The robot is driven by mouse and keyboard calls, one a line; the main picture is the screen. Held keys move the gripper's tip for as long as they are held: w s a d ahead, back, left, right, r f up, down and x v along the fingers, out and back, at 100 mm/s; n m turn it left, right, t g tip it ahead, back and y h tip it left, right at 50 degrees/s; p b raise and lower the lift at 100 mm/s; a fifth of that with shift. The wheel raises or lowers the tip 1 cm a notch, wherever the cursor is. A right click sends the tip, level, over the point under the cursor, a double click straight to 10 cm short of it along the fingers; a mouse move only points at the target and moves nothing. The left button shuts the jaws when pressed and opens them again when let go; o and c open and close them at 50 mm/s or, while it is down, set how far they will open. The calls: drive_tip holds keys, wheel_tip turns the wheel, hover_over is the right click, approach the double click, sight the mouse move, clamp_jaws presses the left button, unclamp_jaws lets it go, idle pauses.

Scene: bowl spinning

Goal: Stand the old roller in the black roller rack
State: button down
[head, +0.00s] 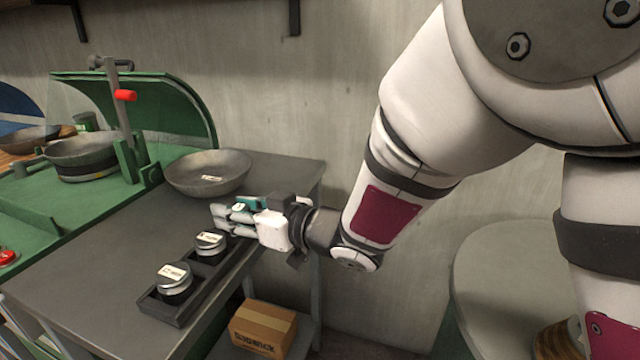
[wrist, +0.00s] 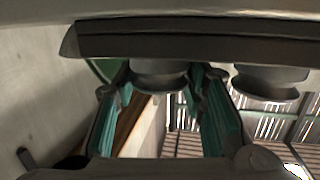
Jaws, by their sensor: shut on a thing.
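The black roller rack (head: 168,312) lies on the grey table. A short grey roller with a white label (head: 174,279) stands in its near compartment. The labels are too small to read.
A grey bowl (head: 208,172) with a label sits on the table (head: 100,265) behind my gripper. A green machine (head: 150,110) with another bowl (head: 82,156) stands at left. A cardboard box (head: 262,328) is on the shelf below. The front left of the table is clear.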

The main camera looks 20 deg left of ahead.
drive_tip(key=c, duration=1)
unclamp_jaws()
drive_tip(key=shift+f, duration=0.15)
drive_tip(key=shift+r, duration=0.2)
drive_tip(key=p+v, duration=0.1)
drive_tip(key=v, duration=1.1)
drive_tip(key=shift+p, duration=0.35)
drive_tip(key=shift+f, duration=0.1)
